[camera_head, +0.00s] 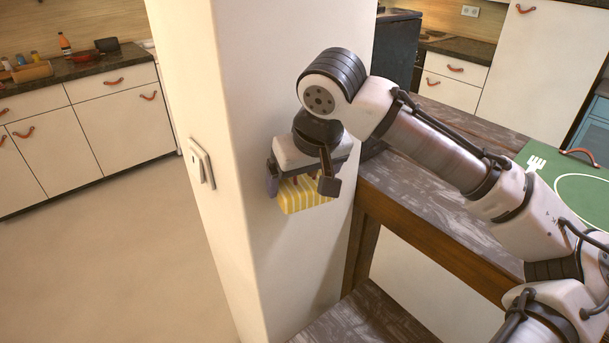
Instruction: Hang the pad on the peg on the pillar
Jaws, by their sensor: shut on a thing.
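A yellow pad with pale stripes (305,196) hangs below my gripper (300,187), close in front of the cream pillar (262,90). My gripper points down and is shut on the pad, with a dark finger at each side of it. The upper part of the pad is hidden by the gripper. I cannot tell whether the pad touches the pillar.
A counter with bottles and pans (75,72) is at the far left. The floor (110,260) at left is clear.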

